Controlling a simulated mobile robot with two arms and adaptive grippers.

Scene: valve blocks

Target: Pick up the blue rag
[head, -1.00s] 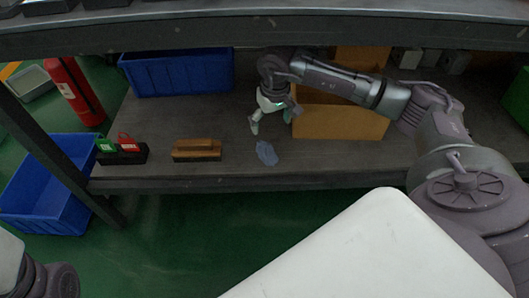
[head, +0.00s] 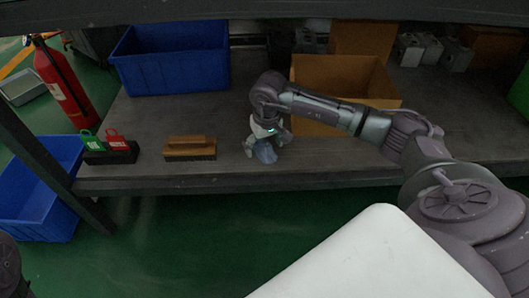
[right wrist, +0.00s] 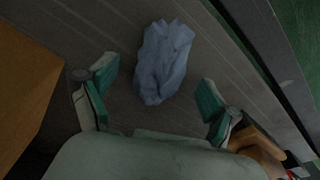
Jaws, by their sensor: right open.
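The blue rag (head: 265,153) lies crumpled on the grey shelf, near its front edge. In the head view my right gripper (head: 263,149) is right at the rag and partly covers it. In the right wrist view the rag (right wrist: 164,62) lies ahead of and between the spread fingers of my right gripper (right wrist: 157,90), which is open and holds nothing. The fingers' green pads stand on either side, apart from the rag. Of my left arm only a dark part shows at the lower left edge of the head view; its gripper is out of view.
A wooden brush (head: 190,148) lies left of the rag. A black holder (head: 111,153) with green and red padlock-like tags is farther left. An open cardboard box (head: 345,79) stands behind my right arm, and a blue bin (head: 172,60) at the back left. An upper shelf edge (head: 300,9) hangs overhead.

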